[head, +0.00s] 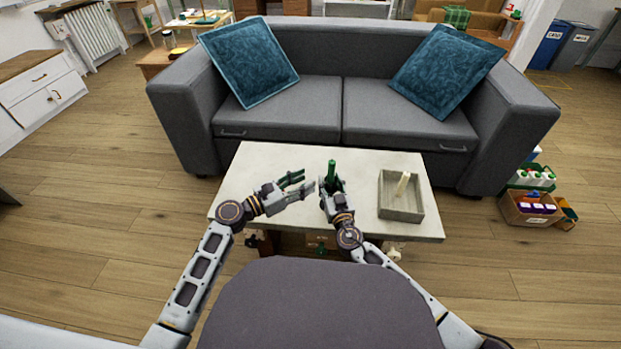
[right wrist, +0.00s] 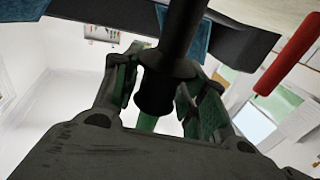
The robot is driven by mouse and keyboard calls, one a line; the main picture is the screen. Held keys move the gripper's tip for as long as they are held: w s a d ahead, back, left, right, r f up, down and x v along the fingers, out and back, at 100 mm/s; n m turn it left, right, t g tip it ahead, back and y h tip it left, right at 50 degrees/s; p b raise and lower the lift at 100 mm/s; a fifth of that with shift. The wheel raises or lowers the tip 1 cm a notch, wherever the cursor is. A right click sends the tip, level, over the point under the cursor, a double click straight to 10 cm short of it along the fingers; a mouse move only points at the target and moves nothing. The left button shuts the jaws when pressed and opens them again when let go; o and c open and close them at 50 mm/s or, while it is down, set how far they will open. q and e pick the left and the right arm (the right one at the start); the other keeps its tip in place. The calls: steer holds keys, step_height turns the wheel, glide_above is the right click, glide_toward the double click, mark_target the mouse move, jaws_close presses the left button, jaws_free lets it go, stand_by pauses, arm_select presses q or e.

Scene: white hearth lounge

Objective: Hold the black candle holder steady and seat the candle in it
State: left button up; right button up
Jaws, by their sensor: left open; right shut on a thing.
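The black candle holder (right wrist: 178,40) shows as a dark round stem with a wider end in the right wrist view. My right gripper (head: 331,183) is shut on it above the table; the fingers hide most of it in the head view. A green upright piece (head: 331,168) shows there; I cannot tell whether it is a finger pad or a separate stick. A cream candle (head: 403,184) leans inside the square tray (head: 401,215), right of my right gripper. My left gripper (head: 300,184) is open and empty, just left of the right one.
The pale table (head: 250,165) is clear on its left. A grey sofa (head: 340,100) stands behind it. In the right wrist view a slim red rod (right wrist: 290,52) shows at the right edge; I cannot place it in the head view. Boxes (head: 530,208) stand on the floor right of the table.

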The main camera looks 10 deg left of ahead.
arm_select(q)
steer(key=shift+s+a, duration=0.35)
steer(key=shift+a, duration=0.05)
stand_by(0.5)
steer(key=s+d+f+m+g+y, duration=0.1)
steer(key=s+f+m+g+y, duration=0.25)
steer(key=s+f+m, duration=0.95)
steer(key=s+a+f+m+g+y, duration=0.1)
steer(key=s+a+f+m+y, duration=0.1)
steer(key=s+m, duration=0.3)
steer(key=s+a+f+m+g+y, duration=0.1)
steer(key=s+f+m+y, duration=0.3)
steer(key=m, duration=0.5)
steer(key=shift+s+a+f+m, duration=0.3)
steer(key=shift+s+a+f, duration=0.55)
steer(key=shift+s, duration=0.45)
steer(key=shift+r, duration=0.1)
